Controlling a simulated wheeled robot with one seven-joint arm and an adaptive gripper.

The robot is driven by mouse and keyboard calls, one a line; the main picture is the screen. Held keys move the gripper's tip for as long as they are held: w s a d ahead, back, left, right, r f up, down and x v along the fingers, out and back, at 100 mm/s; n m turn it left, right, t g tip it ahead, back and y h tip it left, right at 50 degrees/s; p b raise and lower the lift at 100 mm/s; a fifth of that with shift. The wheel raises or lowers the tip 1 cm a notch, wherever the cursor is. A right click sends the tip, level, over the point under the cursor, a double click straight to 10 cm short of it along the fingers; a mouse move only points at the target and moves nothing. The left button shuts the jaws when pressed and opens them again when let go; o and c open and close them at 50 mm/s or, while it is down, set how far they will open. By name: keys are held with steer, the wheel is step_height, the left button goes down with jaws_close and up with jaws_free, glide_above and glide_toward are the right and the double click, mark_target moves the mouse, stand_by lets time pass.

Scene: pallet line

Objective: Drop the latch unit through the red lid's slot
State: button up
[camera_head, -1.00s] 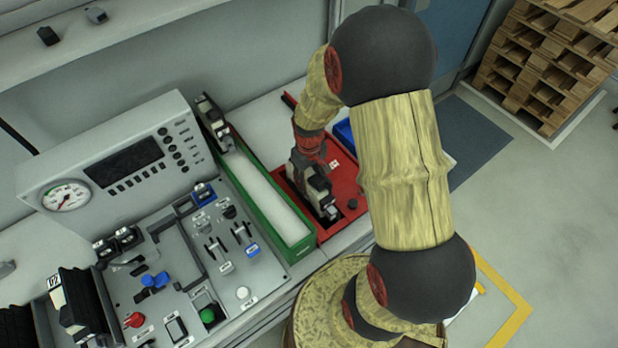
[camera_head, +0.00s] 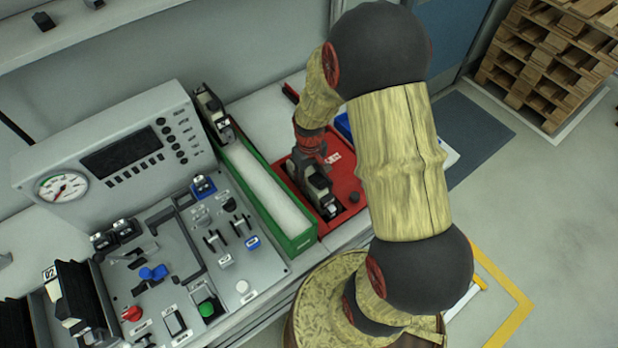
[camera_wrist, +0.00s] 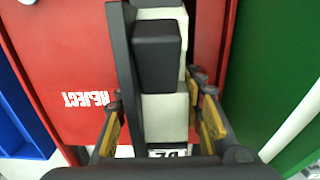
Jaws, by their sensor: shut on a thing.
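The latch unit (camera_wrist: 165,115), cream with a black block and dark side plate, is held between my gripper's yellow-padded fingers (camera_wrist: 163,130). In the head view my gripper (camera_head: 315,188) is shut on it over the red lid (camera_head: 345,178). The lid also shows in the wrist view (camera_wrist: 60,45), with the word REJECT on it. A dark red recess of the slot (camera_wrist: 208,38) shows beside the unit. The unit appears upright at the slot, its lower end hidden; I cannot tell how deep it sits.
A green-walled bin (camera_head: 298,243) with a white inside stands directly left of the red lid. Left of it is a grey panel (camera_head: 185,262) with switches and levers. A blue tray (camera_head: 343,127) lies behind the lid. Another latch-like unit (camera_head: 212,110) rests at the green bin's far end.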

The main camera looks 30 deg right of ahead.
steer(key=shift+d, duration=0.1)
steer(key=o, duration=1.5)
steer(key=shift+d, duration=0.15)
steer(key=shift+o, duration=0.2)
step_height(320, 180, up, 12)
stand_by(0.6)
steer(key=s, duration=0.1)
steer(key=s+a+m, duration=0.1)
steer(key=s, duration=0.1)
steer(key=shift+s+m+g, duration=0.15)
steer(key=shift+m+g, duration=0.15)
steer(key=s+a+r+t, duration=0.2)
steer(key=s+a+r, duration=0.1)
steer(key=r, duration=0.3)
steer(key=s+a+r+t+b, duration=0.1)
steer(key=s+a+r+t, duration=0.1)
steer(key=s+a+r, duration=0.2)
steer(key=s+a+r+n+t+b, duration=0.1)
steer(key=s+a+r+t, duration=0.1)
steer(key=r, duration=0.7)
steer(key=s+a, duration=0.1)
steer(key=a, duration=0.1)
steer(key=shift+s+a+r, duration=0.15)
steer(key=shift+s+a, duration=0.1)
steer(key=shift+a, duration=0.1)
